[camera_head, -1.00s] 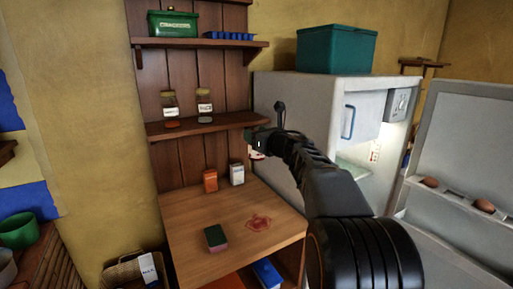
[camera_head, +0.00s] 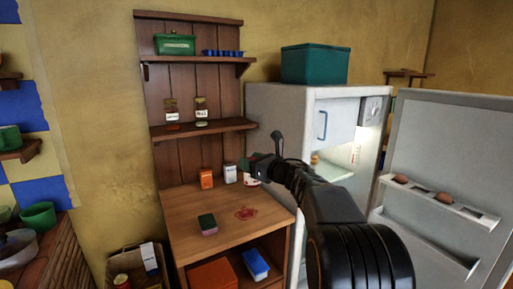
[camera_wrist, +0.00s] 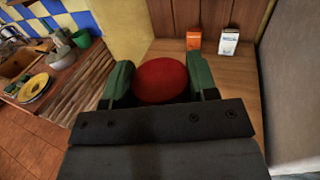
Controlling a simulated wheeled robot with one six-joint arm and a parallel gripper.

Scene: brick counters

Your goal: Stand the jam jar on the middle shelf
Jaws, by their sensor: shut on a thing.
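My gripper (camera_head: 249,166) is shut on the jam jar, in front of the wooden cupboard's right side. The jar (camera_head: 251,180) shows only partly in the head view, as a pale, reddish-marked patch below the gripper. In the wrist view its round red lid (camera_wrist: 160,80) sits between the two green fingers; the lid hides its body. The middle shelf (camera_head: 225,126) is a brown board on the cupboard's back, up and left of my gripper. Two glass jars, the left jar (camera_head: 172,112) and the right jar (camera_head: 201,110), stand on its left and middle. Its right end looks bare.
An orange box (camera_head: 206,179) and a white box (camera_head: 230,174) stand on the cupboard's counter (camera_head: 270,214). A dark green-topped block (camera_head: 208,224) lies nearer, beside a red stain. The fridge (camera_head: 278,100) stands close on the right, its door (camera_head: 440,170) wide open.

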